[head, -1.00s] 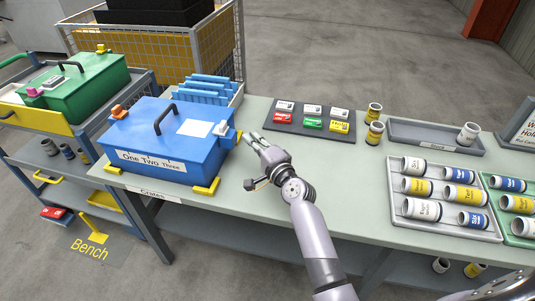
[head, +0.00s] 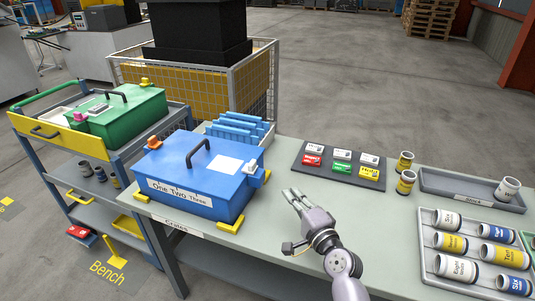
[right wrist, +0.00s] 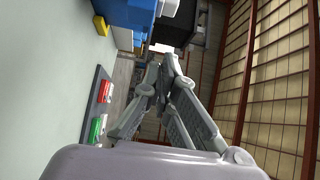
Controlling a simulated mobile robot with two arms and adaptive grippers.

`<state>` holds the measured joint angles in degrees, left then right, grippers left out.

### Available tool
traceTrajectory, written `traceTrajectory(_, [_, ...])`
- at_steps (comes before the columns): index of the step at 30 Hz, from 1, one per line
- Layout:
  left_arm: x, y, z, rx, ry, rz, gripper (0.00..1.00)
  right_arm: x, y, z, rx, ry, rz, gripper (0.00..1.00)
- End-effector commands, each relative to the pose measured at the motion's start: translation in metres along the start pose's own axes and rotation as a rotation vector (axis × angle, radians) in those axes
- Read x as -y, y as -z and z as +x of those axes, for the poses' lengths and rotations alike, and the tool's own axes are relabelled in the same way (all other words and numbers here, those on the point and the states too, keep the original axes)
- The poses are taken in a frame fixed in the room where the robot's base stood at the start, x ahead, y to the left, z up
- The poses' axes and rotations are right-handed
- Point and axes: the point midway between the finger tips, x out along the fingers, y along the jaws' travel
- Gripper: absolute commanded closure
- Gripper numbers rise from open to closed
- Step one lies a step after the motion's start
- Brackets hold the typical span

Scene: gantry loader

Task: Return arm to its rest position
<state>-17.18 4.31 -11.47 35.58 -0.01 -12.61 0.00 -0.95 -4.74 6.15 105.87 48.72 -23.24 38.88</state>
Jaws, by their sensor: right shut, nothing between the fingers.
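My right gripper (head: 292,194) is above the bench (head: 270,235), to the right of the blue crate (head: 195,181) labelled "One Two Three" and apart from it. Its fingers are together and empty; they also show in the right wrist view (right wrist: 163,62). The blue crate is closed, with a black handle, an orange latch at its left and a white latch at its right. It sits between yellow corner stops on the bench. My left gripper is not in view.
A dark board (head: 340,166) with several small coloured boxes lies behind my gripper. Several cans fill a tray (head: 432,258) at right, with a grey stock tray (head: 462,183) behind. A green crate (head: 125,118) stands on a trolley at left. The bench's front middle is clear.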

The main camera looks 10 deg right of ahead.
Motion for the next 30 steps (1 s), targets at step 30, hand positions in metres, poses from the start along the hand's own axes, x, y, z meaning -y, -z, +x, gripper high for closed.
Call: traceTrajectory(30, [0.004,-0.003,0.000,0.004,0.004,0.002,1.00,-0.145,-0.055,-0.326,0.936,-1.002,-1.344,1.00])
